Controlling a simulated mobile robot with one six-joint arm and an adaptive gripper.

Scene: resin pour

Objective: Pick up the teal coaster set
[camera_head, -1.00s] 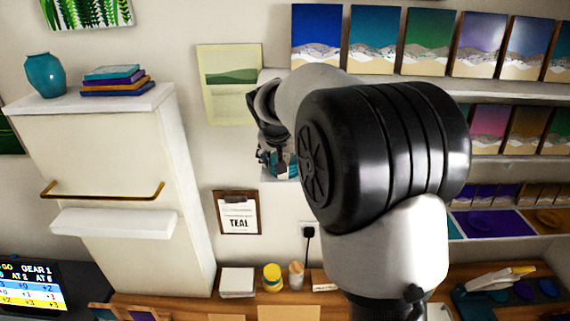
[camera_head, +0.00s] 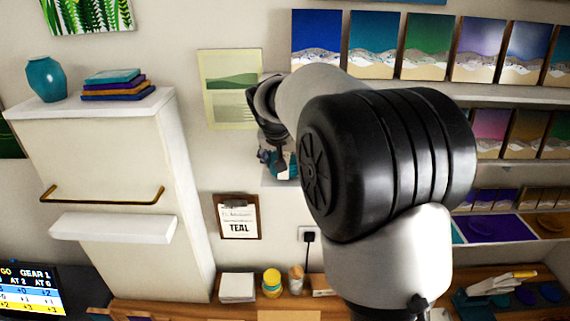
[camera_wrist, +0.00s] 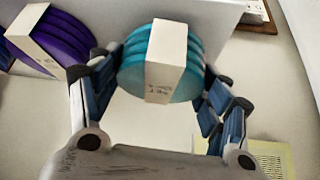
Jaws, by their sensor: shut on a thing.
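The teal coaster set (camera_wrist: 136,66) is a stack of round teal coasters with a white paper band around its middle. In the wrist view it sits between the two fingers of my gripper (camera_wrist: 160,75), which is shut on it from both sides. In the head view the teal set (camera_head: 291,170) shows only partly, beside my gripper (camera_head: 277,165) at a small white shelf. My arm hides much of that area. I cannot tell whether the set touches the shelf.
A purple coaster set (camera_wrist: 62,38) with a white band lies left of the teal one in the wrist view. A clipboard reading TEAL (camera_head: 238,216) hangs on the wall below. A white cabinet (camera_head: 105,190) stands left. Shelves of seascape panels (camera_head: 427,45) are at right.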

